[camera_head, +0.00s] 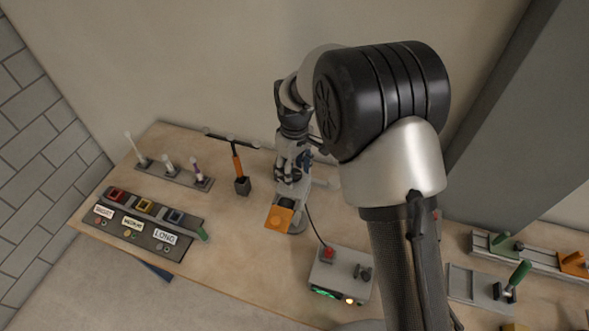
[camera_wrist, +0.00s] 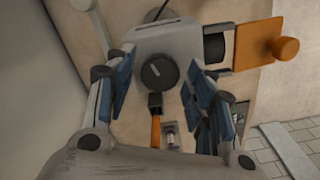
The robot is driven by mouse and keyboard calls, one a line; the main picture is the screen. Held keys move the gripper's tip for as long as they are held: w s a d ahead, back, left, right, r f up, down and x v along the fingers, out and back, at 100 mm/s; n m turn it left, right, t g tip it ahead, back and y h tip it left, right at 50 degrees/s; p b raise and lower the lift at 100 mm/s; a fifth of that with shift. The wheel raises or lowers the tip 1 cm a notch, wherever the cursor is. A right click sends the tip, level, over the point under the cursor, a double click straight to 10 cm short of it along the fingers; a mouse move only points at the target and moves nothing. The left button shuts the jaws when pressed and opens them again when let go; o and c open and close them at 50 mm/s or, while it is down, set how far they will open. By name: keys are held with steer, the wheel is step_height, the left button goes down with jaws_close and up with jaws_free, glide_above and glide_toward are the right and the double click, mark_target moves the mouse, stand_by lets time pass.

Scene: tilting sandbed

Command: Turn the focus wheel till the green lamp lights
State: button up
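The focus wheel (camera_wrist: 158,74) is a dark round knob with a pale mark, on the side of a grey instrument (camera_wrist: 180,40). The instrument stands near the middle of the table in the head view (camera_head: 282,205), partly hidden by my gripper. My gripper (camera_wrist: 161,64) is open; its blue-padded fingers stand on either side of the wheel, with gaps visible. In the head view my gripper (camera_head: 292,160) points down at the instrument. Whether the fingertips are level with the wheel is unclear. A grey box (camera_head: 342,273) has a green-lit patch and a pale yellow light; I cannot tell which is the lamp.
An orange plate with a knob (camera_head: 280,218) sticks out of the instrument. An orange-handled tool in a dark holder (camera_head: 242,186) stands to its left. A cable runs to the box. A labelled panel (camera_head: 143,228) is at left, green-handled fixtures (camera_head: 510,285) at right.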

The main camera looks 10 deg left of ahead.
mark_target(295, 174)
stand_by(0.3)
step_height(295, 174, up, 12)
stand_by(0.5)
stand_by(0.3)
